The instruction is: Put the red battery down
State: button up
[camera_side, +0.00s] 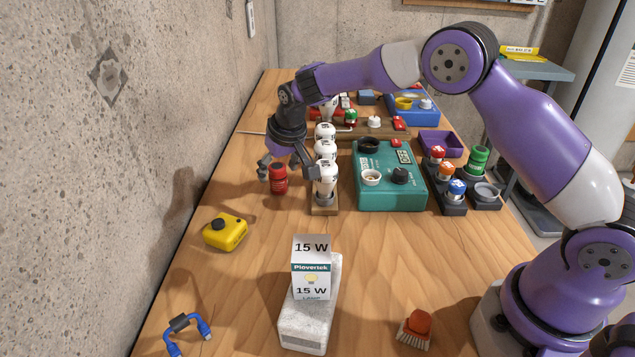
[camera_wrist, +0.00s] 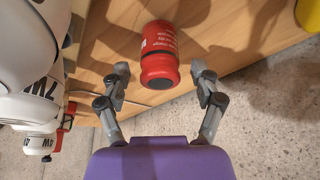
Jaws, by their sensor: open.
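The red battery (camera_side: 278,181) is a short red cylinder with pale printing. It stands upright on the wooden table, left of the row of white bulbs. My gripper (camera_side: 288,169) is just above and around the battery's upper part, with its fingers spread. In the wrist view the red battery (camera_wrist: 160,50) shows between and just beyond the open fingertips of my gripper (camera_wrist: 158,75), with a visible gap on each side. Nothing is held.
White bulbs (camera_side: 326,178) stand in a wooden rack close to the right of my gripper. A teal tester (camera_side: 390,198) is beyond them. A yellow box (camera_side: 225,232) sits nearer the camera at left.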

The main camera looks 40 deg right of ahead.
jog(key=s+d+r, duration=0.2)
jog(key=s+r, duration=1)
jog(key=r, duration=0.3)
jog(key=s+d+f+n+t, duration=0.1)
jog(key=s, duration=1.6)
jog(key=shift+d+f+n+y, duration=0.15)
jog(key=shift+f+n+y, duration=0.05)
jog(key=shift+n+y, duration=0.1)
